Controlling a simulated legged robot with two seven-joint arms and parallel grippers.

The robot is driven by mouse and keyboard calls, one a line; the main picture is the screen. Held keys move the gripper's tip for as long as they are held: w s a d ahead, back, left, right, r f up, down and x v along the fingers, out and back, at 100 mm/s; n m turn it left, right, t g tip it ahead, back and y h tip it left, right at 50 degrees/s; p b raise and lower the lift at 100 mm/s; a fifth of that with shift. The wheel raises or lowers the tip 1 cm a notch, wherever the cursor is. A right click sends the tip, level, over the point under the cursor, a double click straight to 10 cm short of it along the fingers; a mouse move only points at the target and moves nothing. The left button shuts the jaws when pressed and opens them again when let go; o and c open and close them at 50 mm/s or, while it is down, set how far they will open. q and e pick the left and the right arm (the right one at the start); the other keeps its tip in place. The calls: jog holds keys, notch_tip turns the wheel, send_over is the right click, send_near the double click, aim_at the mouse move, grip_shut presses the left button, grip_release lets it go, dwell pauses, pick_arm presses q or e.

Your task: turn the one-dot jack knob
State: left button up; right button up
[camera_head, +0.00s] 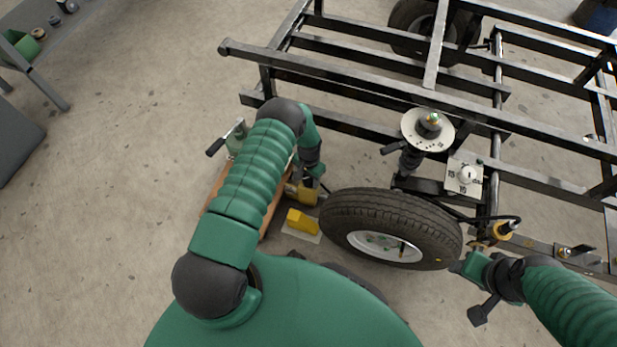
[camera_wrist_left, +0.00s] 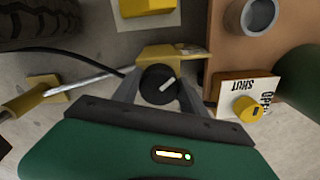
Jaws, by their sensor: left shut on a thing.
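A black round knob (camera_wrist_left: 152,80) with a white pointer line sits by a yellow bracket (camera_wrist_left: 172,58) in the left wrist view. My left gripper (camera_wrist_left: 160,88) is shut on this knob, one finger on each side. No dot mark is readable on it. In the head view my left gripper (camera_head: 311,180) reaches down beside a yellow part (camera_head: 303,193) left of the tire, and the knob is hidden there. My right gripper (camera_head: 475,270) is near the tire's right side; its finger opening is unclear.
A yellow block (camera_head: 302,222) lies on the floor. A yellow knob (camera_wrist_left: 250,109) sits on a white plate marked SHUT. A dial plate (camera_head: 465,174) and a round white disc (camera_head: 428,130) are on the frame.

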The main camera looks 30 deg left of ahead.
pick_arm(q)
jog(key=n, duration=0.5)
jog(key=shift+w+d+n, duration=0.2)
jog(key=shift+n, duration=0.1)
jog(key=n, duration=0.4)
jog(key=shift+w+r+n, duration=0.1)
jog(key=shift+n, duration=0.2)
jog(key=o, duration=1.4)
notch_tip(320, 180, up, 17)
jog(key=p, duration=0.8)
jog(key=shift+f, duration=0.2)
